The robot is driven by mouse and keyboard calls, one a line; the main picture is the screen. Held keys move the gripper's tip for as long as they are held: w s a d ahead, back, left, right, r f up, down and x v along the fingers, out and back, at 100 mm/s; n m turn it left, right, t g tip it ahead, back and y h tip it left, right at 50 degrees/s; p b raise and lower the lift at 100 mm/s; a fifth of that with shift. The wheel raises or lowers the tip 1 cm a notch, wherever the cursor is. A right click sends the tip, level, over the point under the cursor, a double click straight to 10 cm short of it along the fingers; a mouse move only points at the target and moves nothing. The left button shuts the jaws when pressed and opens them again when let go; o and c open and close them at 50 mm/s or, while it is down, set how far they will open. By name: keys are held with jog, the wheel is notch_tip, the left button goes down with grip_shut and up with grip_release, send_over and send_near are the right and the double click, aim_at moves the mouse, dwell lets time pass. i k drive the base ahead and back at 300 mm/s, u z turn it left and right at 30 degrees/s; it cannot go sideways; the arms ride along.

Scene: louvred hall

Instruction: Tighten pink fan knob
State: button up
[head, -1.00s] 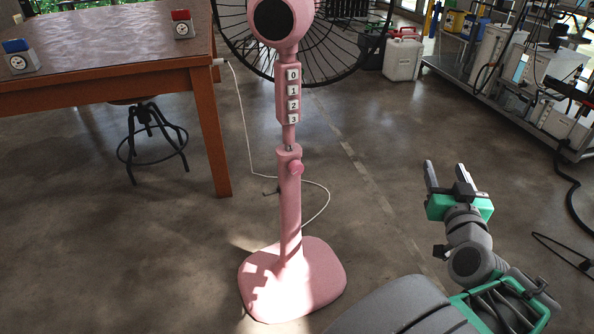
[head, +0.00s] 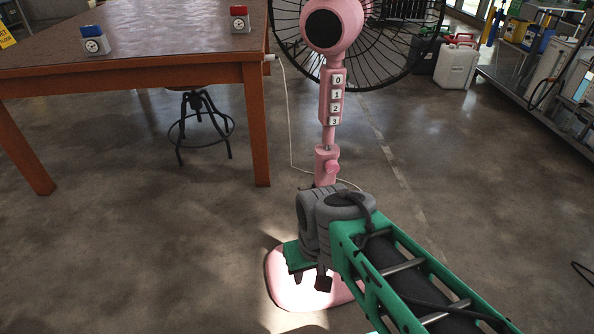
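The pink fan knob (head: 332,167) is a small round knob on the right of the collar on the pink stand fan's pole (head: 327,158). It is in clear view, just above my arm. The fan stands upright on its pink base (head: 285,285). My gripper (head: 298,260) is in front of the lower pole, low over the base and below the knob, apart from it. My wrist and arm hide most of the gripper, so whether its fingers are open or shut does not show. The arm also hides the lower pole and part of the base.
A wooden table (head: 150,60) with two small dial boxes stands at the left, with a stool (head: 197,125) under it. A white cable (head: 290,130) runs from the table to the floor behind the fan. Shelving (head: 545,110) is at the right. The floor between is clear.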

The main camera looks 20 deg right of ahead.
aim_at(332, 166)
jog(key=u, duration=2.1)
jog(key=k, duration=0.75)
jog(key=u, duration=0.15)
